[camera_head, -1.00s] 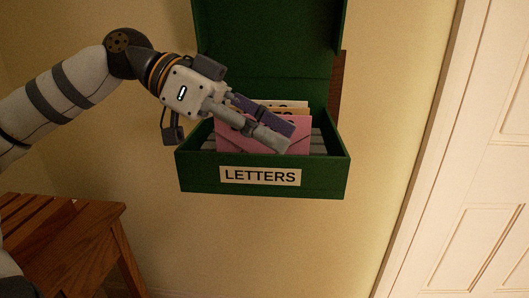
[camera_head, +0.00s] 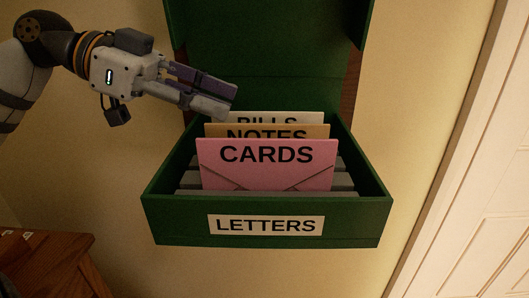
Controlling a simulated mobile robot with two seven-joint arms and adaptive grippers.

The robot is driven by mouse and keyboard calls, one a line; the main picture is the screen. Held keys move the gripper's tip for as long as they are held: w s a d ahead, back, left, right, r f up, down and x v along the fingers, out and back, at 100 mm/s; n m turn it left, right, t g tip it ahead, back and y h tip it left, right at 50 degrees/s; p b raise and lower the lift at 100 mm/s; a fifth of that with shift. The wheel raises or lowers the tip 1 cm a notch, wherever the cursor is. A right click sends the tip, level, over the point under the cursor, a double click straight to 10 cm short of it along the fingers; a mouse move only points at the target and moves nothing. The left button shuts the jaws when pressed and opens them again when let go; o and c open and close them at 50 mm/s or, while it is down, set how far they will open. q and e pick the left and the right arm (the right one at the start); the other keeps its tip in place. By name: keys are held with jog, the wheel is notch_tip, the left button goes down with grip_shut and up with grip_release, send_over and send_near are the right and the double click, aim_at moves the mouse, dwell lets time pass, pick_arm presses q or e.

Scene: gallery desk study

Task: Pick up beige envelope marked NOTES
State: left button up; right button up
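The beige envelope marked NOTES (camera_head: 318,131) stands upright in a green box. It is the middle one of three envelopes, and only its top strip shows. The pink CARDS envelope (camera_head: 268,170) in front hides its lower part. The white BILLS envelope (camera_head: 308,118) stands behind it. My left gripper (camera_head: 230,102) is over the left rear of the box, near the left ends of the BILLS and NOTES envelopes. Its two fingers lie nearly in line with the view, so their gap is unclear. I see no envelope in it. My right gripper is not in view.
The green box (camera_head: 170,208) is labelled LETTERS, and its lid (camera_head: 270,60) stands open behind. Grey slats (camera_head: 345,182) show inside. A wooden piece of furniture (camera_head: 50,262) is at lower left. A white door (camera_head: 490,190) is at right. Space in front of the box looks clear.

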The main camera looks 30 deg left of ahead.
aim_at(261, 124)
pick_arm(q)
jog(key=x, duration=0.3)
jog(key=f+b+x, duration=0.1)
jog(key=x, duration=0.3)
jog(key=shift+d, duration=0.15)
jog(key=shift+w+d+f, duration=0.15)
jog(key=shift+w+d, duration=0.05)
jog(key=shift+d, duration=0.15)
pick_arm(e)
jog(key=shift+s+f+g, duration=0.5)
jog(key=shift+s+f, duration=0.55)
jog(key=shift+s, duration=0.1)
pick_arm(q)
grip_shut()
